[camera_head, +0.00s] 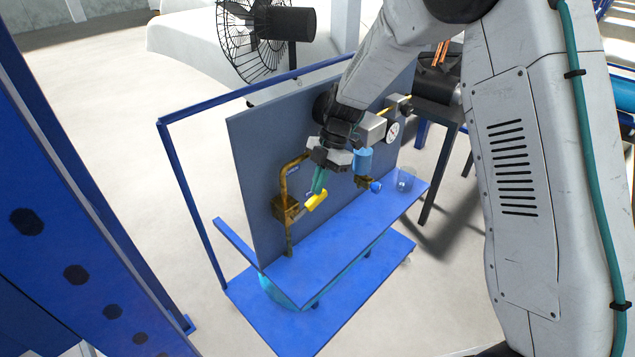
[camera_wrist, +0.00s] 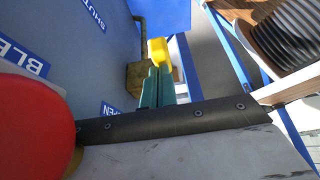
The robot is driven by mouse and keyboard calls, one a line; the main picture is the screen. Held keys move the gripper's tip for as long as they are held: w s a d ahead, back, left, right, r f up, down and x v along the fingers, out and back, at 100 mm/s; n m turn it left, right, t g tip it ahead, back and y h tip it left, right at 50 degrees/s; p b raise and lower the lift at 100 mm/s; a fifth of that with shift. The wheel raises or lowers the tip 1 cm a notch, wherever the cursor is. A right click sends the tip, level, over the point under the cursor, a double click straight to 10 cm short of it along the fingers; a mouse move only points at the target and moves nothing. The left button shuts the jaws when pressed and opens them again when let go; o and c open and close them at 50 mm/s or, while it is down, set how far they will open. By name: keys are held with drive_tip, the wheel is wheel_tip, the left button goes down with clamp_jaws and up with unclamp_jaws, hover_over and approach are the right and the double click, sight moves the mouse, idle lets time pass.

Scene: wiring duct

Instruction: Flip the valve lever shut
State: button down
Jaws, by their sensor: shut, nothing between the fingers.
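The valve is a brass-brown body (camera_head: 287,210) on a bent pipe (camera_head: 284,183) in front of a grey-blue panel. Its yellow lever (camera_head: 316,201) sticks out from the valve toward the right and slightly up. My gripper (camera_head: 318,188) has green fingers, closed together and empty, with the tips right at the lever. In the wrist view the fingertips (camera_wrist: 158,72) point at the yellow lever (camera_wrist: 158,51), which stands just beyond them; I cannot tell whether they touch. The valve body (camera_wrist: 138,78) is left of the fingers, partly hidden by them.
The panel (camera_head: 252,150) stands on a blue cart (camera_head: 340,240). A gauge (camera_head: 393,132), a blue cylinder (camera_head: 364,160) and a clear glass (camera_head: 405,180) are to the right. A red round part (camera_wrist: 32,130) is close at left in the wrist view. Panel labels include "SHUT" (camera_wrist: 92,14) and "OPEN" (camera_wrist: 115,109).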

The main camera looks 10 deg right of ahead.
idle(0.3)
drive_tip(key=r, duration=0.2)
drive_tip(key=a+r, duration=0.1)
drive_tip(key=r, duration=0.1)
drive_tip(key=shift+s, duration=0.3)
drive_tip(key=w+d+r, duration=0.4)
drive_tip(key=w+d, duration=0.1)
drive_tip(key=d, duration=0.2)
drive_tip(key=shift+d+r, duration=0.15)
drive_tip(key=shift+r, duration=0.2)
drive_tip(key=shift+w, duration=0.1)
